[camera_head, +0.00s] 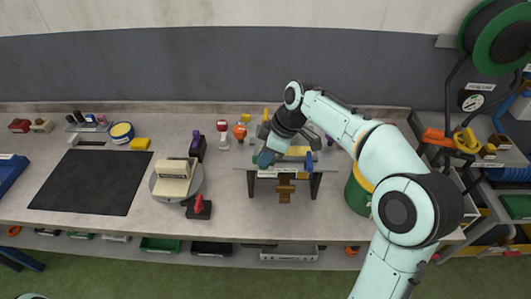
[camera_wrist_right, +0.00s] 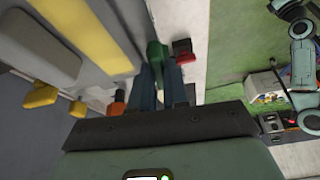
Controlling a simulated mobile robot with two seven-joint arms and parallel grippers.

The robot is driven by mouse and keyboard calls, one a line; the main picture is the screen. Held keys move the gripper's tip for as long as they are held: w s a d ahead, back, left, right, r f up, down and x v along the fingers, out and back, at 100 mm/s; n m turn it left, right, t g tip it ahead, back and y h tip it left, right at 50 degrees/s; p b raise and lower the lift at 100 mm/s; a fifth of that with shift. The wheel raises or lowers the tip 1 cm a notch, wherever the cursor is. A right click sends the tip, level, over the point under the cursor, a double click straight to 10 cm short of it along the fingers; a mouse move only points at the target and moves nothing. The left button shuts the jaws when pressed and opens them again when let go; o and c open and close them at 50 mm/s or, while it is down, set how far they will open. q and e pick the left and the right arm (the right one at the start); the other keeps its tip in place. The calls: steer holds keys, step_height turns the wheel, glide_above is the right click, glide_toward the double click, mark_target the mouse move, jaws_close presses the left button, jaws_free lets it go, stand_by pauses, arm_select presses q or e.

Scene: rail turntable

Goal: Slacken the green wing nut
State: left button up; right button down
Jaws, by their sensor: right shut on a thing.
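The green wing nut (camera_wrist_right: 155,52) shows in the right wrist view at the tips of my right gripper (camera_wrist_right: 158,74). The two blue-grey fingers are shut on it, one on each side. In the head view my right gripper (camera_head: 264,158) reaches down to the left end of a small raised bench (camera_head: 284,173) with dark legs. There the nut is mostly hidden by the fingers, and its thread cannot be seen. My left gripper is not in view.
On the worktop (camera_head: 228,200), a round turntable (camera_head: 158,190) carries a cream block (camera_head: 174,177). A red-topped dark block (camera_head: 199,207) stands beside it. A black mat (camera_head: 92,181) lies at left. A green and yellow drum (camera_head: 357,190) stands right of the bench.

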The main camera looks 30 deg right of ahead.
steer(key=shift+s+f+n+g, duration=0.1)
steer(key=shift+f+n+g, duration=0.2)
steer(key=shift+n, duration=0.1)
steer(key=c, duration=1.1)
jaws_free()
steer(key=shift+r, duration=0.15)
steer(key=shift+r, duration=0.1)
steer(key=shift+d+r, duration=0.15)
steer(key=shift+r, duration=0.15)
steer(key=v, duration=1.2)
steer(key=shift+s+d+r+p, duration=0.15)
steer(key=shift+d+p, duration=0.05)
steer(key=shift+p, duration=0.15)
